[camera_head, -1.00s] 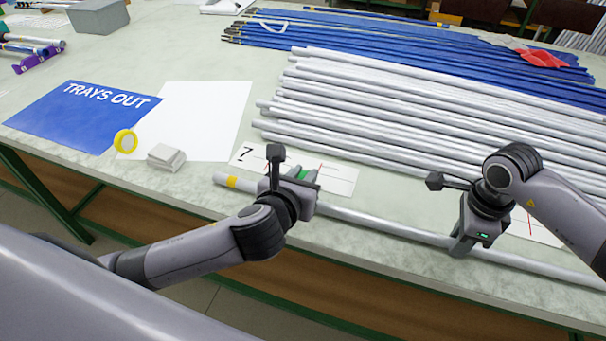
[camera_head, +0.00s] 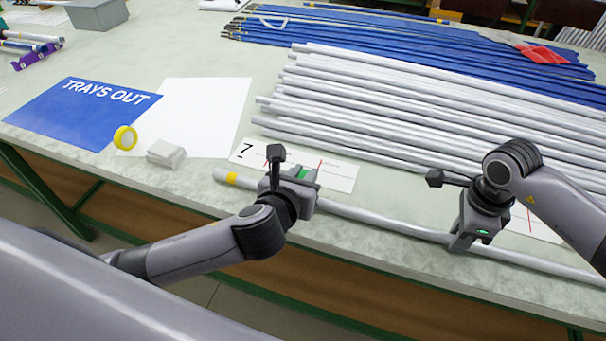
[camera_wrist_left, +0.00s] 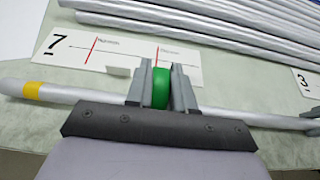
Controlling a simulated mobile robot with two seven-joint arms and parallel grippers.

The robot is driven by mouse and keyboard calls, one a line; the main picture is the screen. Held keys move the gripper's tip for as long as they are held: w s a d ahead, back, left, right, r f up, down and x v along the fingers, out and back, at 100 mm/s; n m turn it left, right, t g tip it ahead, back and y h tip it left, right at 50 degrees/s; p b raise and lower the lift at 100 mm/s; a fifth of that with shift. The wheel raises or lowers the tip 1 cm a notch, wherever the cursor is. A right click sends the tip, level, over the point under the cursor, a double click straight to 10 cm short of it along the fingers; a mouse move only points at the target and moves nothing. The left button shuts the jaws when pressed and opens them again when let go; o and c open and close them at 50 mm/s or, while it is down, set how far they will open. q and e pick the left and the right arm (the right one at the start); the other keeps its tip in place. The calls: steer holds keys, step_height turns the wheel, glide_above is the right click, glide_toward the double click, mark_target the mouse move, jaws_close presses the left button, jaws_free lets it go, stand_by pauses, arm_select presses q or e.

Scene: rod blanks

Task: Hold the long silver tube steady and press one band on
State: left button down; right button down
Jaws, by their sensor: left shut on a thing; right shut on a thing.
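The long silver tube (camera_head: 370,219) lies along the front of the table, with a yellow band (camera_head: 231,179) around it near its left end. The tube and yellow band (camera_wrist_left: 33,90) also show in the left wrist view. My left gripper (camera_head: 301,176) is shut on a green roll (camera_wrist_left: 161,88), held at the tube to the right of the yellow band. The jaws hide where roll and tube meet, so I cannot tell if a green band is on the tube. My right gripper (camera_head: 462,244) is shut on the tube further right.
A white card marked 7 with red lines (camera_head: 340,178) lies just behind the tube. Several silver tubes (camera_head: 400,120) and blue rods (camera_head: 400,45) lie further back. A yellow tape roll (camera_head: 125,138) and a pale block (camera_head: 165,154) are at the left, near the blue sheet (camera_head: 70,118).

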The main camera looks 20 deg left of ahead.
stand_by(0.3)
arm_select(q)
steer(key=shift+r, duration=3.5)
arm_select(e)
steer(key=c, duration=0.9)
jaws_free()
steer(key=shift+o, duration=0.2)
